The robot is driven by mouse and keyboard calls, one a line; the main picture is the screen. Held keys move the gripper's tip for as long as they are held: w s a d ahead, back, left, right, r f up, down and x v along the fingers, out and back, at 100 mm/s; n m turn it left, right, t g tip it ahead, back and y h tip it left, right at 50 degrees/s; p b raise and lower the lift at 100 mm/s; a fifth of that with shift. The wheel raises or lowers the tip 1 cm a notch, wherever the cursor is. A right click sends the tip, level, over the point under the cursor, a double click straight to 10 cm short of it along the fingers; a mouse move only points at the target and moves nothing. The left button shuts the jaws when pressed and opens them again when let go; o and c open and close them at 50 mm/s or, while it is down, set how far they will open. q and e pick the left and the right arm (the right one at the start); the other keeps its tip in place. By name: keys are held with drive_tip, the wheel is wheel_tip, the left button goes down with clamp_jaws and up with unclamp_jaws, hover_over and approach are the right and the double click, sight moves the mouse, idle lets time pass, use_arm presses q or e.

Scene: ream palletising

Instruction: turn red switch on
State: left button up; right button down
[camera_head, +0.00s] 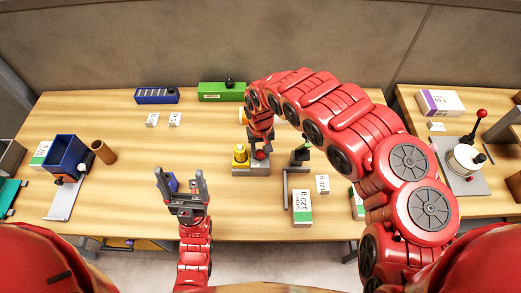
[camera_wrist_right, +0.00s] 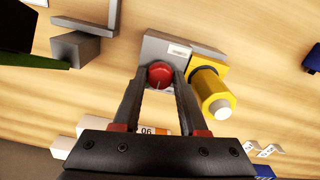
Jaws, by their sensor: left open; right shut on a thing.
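The red switch (camera_head: 261,155) is a round red knob on a grey base (camera_head: 251,171), beside a yellow part with a pale round cap (camera_head: 240,154). The right wrist view shows the red knob (camera_wrist_right: 160,75) between the fingertips of my right gripper (camera_wrist_right: 159,84), which is shut on it. The yellow part (camera_wrist_right: 212,92) stands to the right there. In the head view my right gripper (camera_head: 261,145) comes down over the knob from above and partly hides it. My left gripper (camera_head: 179,178) is open and empty, low and to the left of the switch base.
A blue box (camera_head: 61,153) and brown cylinder (camera_head: 103,152) stand at left. A blue holder (camera_head: 157,96) and green box (camera_head: 221,92) are at the back. A ream labelled 120 g (camera_head: 302,206) lies at front right. A red-knobbed lever device (camera_head: 463,160) stands on the right table.

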drive_tip(key=n, duration=0.4)
drive_tip(key=shift+n+p, duration=0.3)
drive_tip(key=n, duration=0.4)
drive_tip(key=shift+n, duration=0.3)
drive_tip(key=n, duration=0.4)
drive_tip(key=shift+b, duration=0.3)
drive_tip(key=shift+n+b, duration=0.45)
drive_tip(key=shift+n, duration=1.75)
drive_tip(key=shift+c, duration=2.2)
unclamp_jaws()
